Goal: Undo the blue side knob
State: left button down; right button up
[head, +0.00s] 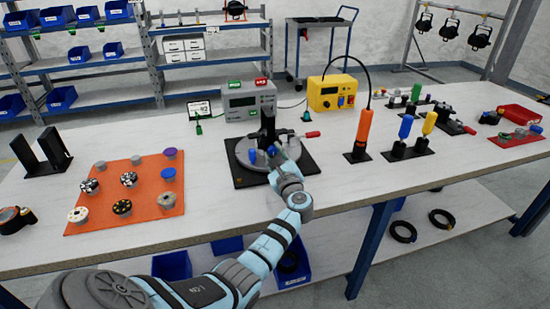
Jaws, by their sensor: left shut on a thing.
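A round grey turntable (242,151) on a black base plate (247,181) carries a dark upright part (267,125) near the middle of the bench. A small blue knob (252,156) shows low at that part's side, just left of my gripper. My left gripper (273,155) reaches in from the front and is shut at the dark part's side, on what looks like the blue side knob. The fingers and wrist hide most of the contact. My right gripper is not in view.
A red-handled clamp (308,134) stands close right of the turntable. An orange mat (114,213) with several knobs lies left. An orange-handled tool (363,130) stands upright right. Grey (249,101) and yellow (338,92) boxes stand behind. The front bench between mat and turntable is clear.

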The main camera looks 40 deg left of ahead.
pick_arm(q)
jog(key=shift+n, duration=0.7)
jog(key=shift+b, duration=0.3)
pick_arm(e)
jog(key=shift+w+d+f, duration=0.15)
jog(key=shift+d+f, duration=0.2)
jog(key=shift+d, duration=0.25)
